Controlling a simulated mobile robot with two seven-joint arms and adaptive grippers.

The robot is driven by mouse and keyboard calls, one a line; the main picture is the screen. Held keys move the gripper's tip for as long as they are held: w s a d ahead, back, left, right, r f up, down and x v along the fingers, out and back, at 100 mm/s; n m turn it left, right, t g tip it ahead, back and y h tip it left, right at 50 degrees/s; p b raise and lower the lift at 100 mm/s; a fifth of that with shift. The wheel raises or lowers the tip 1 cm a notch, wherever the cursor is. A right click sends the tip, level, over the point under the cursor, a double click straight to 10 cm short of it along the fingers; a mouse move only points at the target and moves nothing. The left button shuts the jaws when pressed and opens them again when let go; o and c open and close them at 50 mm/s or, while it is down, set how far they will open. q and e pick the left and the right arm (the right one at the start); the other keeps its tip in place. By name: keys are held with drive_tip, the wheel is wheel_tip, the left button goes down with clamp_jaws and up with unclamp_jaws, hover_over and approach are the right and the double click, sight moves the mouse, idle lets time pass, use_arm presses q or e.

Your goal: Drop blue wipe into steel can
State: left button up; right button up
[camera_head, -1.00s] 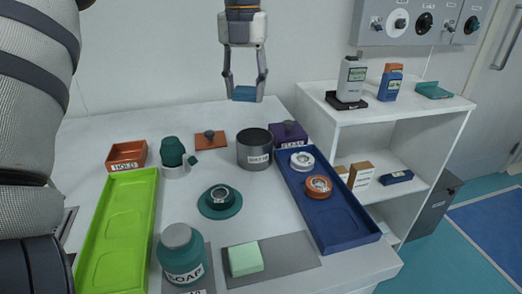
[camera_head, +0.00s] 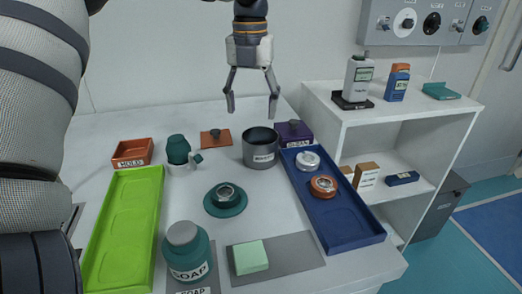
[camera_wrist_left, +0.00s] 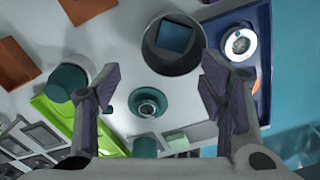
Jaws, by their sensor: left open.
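The steel can (camera_head: 261,153) is a dark grey open cylinder with a label, upright on the table's far side. In the left wrist view it shows as a round opening (camera_wrist_left: 151,58). The blue wipe (camera_wrist_left: 174,38) shows there as a blue square within the can's rim; in the head view it is out of sight. My left gripper (camera_head: 252,104) is open and empty, pointing down above the can. Its spread fingers also show in the left wrist view (camera_wrist_left: 158,72). My right gripper is not in view.
A blue tray (camera_head: 352,232) with two round items stands right of the can. A purple box (camera_head: 293,133) is just behind it. A green tray (camera_head: 123,230), an orange tray (camera_head: 132,153) and a soap jar (camera_head: 186,255) stand left and in front. A white shelf (camera_head: 400,120) is at right.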

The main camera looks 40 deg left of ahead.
use_arm(q)
wheel_tip(320, 180, up, 12)
idle(0.3)
